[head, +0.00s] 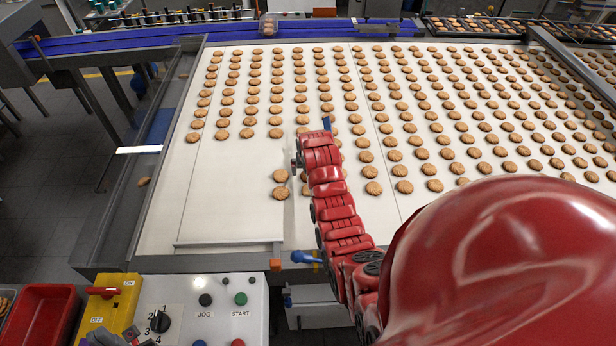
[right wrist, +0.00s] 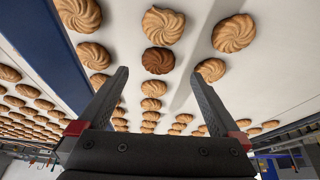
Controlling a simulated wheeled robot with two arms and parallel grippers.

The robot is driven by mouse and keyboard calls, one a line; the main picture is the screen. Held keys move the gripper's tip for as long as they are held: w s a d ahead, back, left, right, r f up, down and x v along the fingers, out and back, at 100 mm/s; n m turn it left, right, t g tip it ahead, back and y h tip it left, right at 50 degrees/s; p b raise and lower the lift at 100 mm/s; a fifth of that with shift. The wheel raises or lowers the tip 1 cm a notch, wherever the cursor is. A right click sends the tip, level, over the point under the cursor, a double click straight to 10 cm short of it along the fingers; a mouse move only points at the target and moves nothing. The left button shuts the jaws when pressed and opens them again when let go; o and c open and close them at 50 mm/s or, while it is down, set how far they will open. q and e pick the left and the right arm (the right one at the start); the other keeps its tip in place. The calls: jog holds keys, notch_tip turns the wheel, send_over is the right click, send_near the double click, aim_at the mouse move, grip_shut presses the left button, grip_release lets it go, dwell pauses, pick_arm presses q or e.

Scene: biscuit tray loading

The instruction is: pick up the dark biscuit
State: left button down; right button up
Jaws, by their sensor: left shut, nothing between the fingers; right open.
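The dark biscuit (right wrist: 158,60) is browner than its neighbours and lies on the pale belt (right wrist: 205,95) in the right wrist view. My right gripper (right wrist: 158,76) is open, with the dark biscuit showing between and just beyond its fingertips; I cannot tell the gap in height. Nothing is held in it. I cannot make out the dark biscuit in the head view.
Lighter biscuits stand close around the dark one, including one near the right fingertip (right wrist: 211,69). A blue strip (right wrist: 95,65) runs at the left of the wrist view. The belt's front left part (head: 220,215) is bare. A control panel (head: 215,310) stands in front.

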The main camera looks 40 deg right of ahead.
jog(key=shift+d+f, duration=0.1)
jog(key=shift+f, duration=0.1)
jog(key=b+x, duration=0.2)
jog(key=x, duration=0.3)
jog(key=shift+w+d+r, duration=0.15)
jog(key=c, duration=0.8)
jog(key=shift+r, duration=0.15)
